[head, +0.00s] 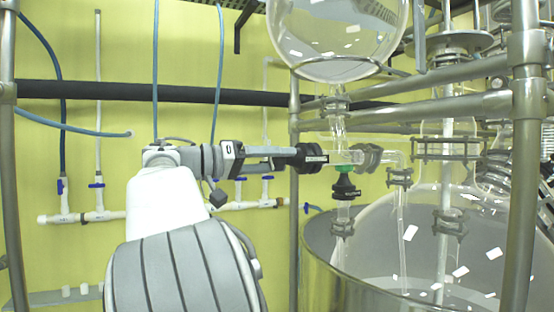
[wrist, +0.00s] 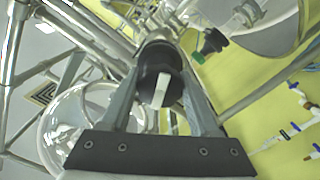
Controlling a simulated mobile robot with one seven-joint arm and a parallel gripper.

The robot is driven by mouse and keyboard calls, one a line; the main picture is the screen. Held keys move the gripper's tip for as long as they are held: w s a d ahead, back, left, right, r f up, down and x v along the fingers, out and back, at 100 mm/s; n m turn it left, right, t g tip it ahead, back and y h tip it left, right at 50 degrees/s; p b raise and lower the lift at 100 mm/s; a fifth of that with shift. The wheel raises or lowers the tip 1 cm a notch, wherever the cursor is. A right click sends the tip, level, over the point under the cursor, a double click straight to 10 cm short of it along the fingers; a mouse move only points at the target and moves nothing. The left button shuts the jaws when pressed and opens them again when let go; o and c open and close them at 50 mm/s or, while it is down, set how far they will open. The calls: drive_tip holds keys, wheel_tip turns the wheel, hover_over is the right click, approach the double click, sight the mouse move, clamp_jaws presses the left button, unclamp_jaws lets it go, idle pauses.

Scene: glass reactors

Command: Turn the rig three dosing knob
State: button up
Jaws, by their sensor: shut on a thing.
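The dosing knob (head: 312,159) is black and sits on the left side of the glass valve below the round flask, at mid-picture in the head view. In the wrist view the knob (wrist: 160,72) faces me, with a white bar across its end, tilted slightly from upright in the picture. My gripper (head: 297,158) reaches it from the left, with the arm roughly level. In the wrist view the fingers of my gripper (wrist: 163,78) lie on either side of the knob, shut on it. The far side of the knob and the exact finger contact are hidden.
A second black knob with a green collar (head: 345,187) hangs just below the valve. A round glass flask (head: 335,40) is above, and a large glass vessel (head: 375,235) in a metal pot is at right. Metal posts (head: 525,150) and rails surround them. Wall pipes with blue taps (head: 97,186) are behind.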

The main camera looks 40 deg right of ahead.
drive_tip(key=n+p, duration=0.1)
drive_tip(key=n, duration=0.2)
drive_tip(key=shift+r+n, duration=0.15)
drive_tip(key=shift+n, duration=0.25)
drive_tip(key=n+p, duration=0.2)
drive_tip(key=n, duration=0.1)
drive_tip(key=shift+r+n, duration=0.1)
drive_tip(key=shift+n, duration=0.2)
drive_tip(key=n+p, duration=0.3)
drive_tip(key=n, duration=0.1)
drive_tip(key=shift+n+p, duration=0.3)
drive_tip(key=n+p, duration=0.1)
drive_tip(key=n, duration=0.2)
drive_tip(key=shift+n+p, duration=0.3)
drive_tip(key=shift+p, duration=0.1)
drive_tip(key=n, duration=0.3)
drive_tip(key=shift+n, duration=0.3)
drive_tip(key=n, duration=0.4)
drive_tip(key=shift+n, duration=0.3)
drive_tip(key=n, duration=0.3)
drive_tip(key=shift+n, duration=0.3)
drive_tip(key=shift+w+n, duration=0.1)
drive_tip(key=shift+n, duration=1.7)
